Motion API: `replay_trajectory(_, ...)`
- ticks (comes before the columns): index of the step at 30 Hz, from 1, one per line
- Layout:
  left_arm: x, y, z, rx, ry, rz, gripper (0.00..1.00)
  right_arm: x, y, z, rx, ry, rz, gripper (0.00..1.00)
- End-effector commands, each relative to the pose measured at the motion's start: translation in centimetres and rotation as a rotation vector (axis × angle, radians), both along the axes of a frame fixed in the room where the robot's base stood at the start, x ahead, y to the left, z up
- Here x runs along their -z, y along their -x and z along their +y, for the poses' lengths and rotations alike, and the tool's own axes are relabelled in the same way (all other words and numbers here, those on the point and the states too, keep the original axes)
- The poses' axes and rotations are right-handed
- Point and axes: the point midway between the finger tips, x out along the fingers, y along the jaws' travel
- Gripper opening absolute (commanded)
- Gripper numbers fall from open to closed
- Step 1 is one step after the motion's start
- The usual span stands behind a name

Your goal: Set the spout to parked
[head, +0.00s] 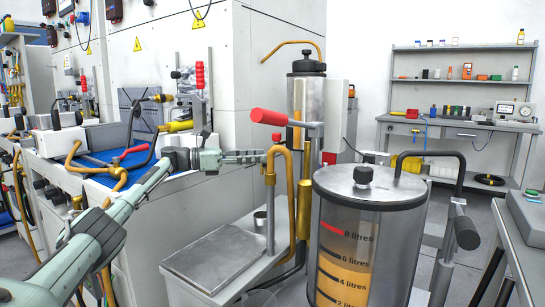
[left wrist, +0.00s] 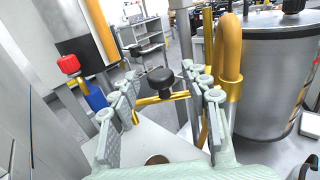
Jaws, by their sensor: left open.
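In the left wrist view the bent pipe (left wrist: 230,45) rises just right of my fingers. My left gripper (head: 262,157) is open, close beside the pipe's hooked top in the head view; I cannot tell whether they touch. In the left wrist view a black knob on a brass bar (left wrist: 160,82) shows between the open fingers (left wrist: 160,112), which do not hold it. My right gripper is out of view.
A red-handled lever (head: 270,117) sits above the pipe. A steel vessel (head: 306,92) with another brass spout stands behind. A grey plate (head: 213,258) lies below my arm. A workbench (head: 460,124) stands at the back right, with open floor before it.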

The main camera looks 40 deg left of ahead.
Motion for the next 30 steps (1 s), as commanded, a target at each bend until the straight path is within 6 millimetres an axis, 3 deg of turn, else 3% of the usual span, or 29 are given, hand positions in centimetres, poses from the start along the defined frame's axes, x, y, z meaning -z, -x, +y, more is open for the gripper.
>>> replay_trajectory(3, 0.0, 1.8, 1.7, -0.002, -0.001, 0.001, 0.47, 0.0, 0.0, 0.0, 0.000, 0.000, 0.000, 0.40)
replay_trajectory(10, 0.0, 3.7, 3.5, 0.000, 0.001, -0.001, 0.47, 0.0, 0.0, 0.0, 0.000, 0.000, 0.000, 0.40)
replay_trajectory(30, -0.1, 3.7, 3.4, -0.001, 0.008, -0.005, 0.47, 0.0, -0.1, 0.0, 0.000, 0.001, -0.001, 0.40)
